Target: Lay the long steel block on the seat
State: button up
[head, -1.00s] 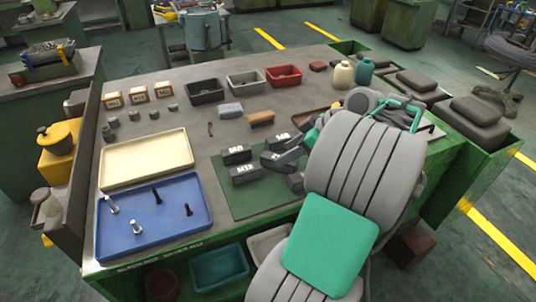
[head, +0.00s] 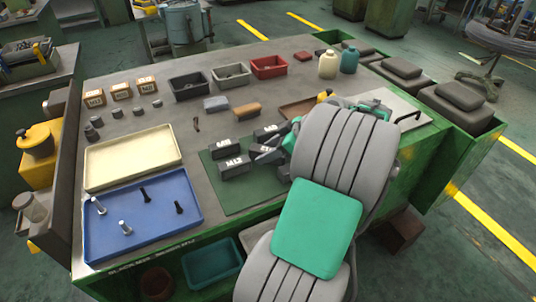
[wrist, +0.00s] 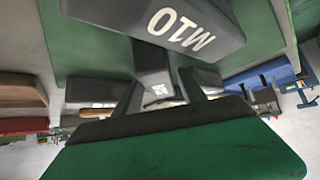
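Dark grey steel blocks with white labels lie on a green mat (head: 215,193) on the bench: M10 (head: 221,148), M8 (head: 265,132) and M12 (head: 234,165). I cannot tell which is the long block. I cannot single out the seat. My gripper (head: 262,155) is low among the blocks, right of M12; my arm hides part of that area. In the wrist view its two dark fingers (wrist: 160,80) stand apart. A grey block (wrist: 151,62) with a small white mark shows between or beyond them, with gaps beside it. The M10 block (wrist: 170,22) is close by.
A blue tray (head: 98,246) with several bolts and a cream tray (head: 132,158) lie left of the mat. Black, grey and red bins (head: 268,67) stand behind. A brown-topped brush-like item (head: 247,110) lies behind the blocks. Bottles (head: 328,65) stand at the back right.

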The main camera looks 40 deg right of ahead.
grip_shut()
dwell(1.1)
